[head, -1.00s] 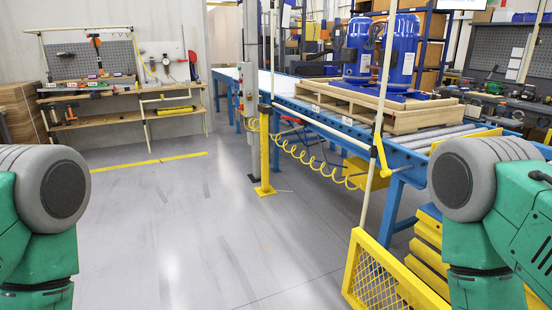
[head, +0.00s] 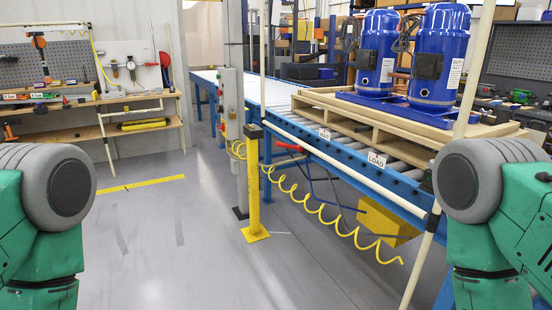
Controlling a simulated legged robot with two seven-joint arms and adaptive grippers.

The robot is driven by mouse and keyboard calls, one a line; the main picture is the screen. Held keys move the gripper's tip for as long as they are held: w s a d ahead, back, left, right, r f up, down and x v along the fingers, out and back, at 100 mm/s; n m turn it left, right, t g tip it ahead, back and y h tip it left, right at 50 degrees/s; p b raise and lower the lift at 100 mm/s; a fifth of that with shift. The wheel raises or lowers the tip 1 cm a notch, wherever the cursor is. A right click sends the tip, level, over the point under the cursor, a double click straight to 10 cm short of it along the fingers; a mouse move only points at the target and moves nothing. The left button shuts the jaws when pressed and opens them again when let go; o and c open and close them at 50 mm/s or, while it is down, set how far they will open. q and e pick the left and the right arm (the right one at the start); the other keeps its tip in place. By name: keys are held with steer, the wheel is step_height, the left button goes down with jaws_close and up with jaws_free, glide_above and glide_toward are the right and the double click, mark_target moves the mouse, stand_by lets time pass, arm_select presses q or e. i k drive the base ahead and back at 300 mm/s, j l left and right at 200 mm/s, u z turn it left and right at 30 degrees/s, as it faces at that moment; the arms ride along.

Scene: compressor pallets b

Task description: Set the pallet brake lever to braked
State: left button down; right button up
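A wooden pallet (head: 400,117) lies on the rollers and carries two blue compressors (head: 378,52) (head: 440,55). Both stand upright. Only rounded grey and green links of my two arms show, at the left and right edges. Neither gripper is in view.
A yellow post (head: 253,185) stands on the floor beside a grey control box (head: 232,105). A coiled yellow hose (head: 322,212) hangs along the conveyor's near side. A pale upright pole (head: 463,85) stands at the right. A workbench (head: 90,110) is at the back left.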

mark_target(298, 147)
steer(key=i+z, duration=0.15)
steer(key=i, duration=0.95)
steer(key=z, duration=0.35)
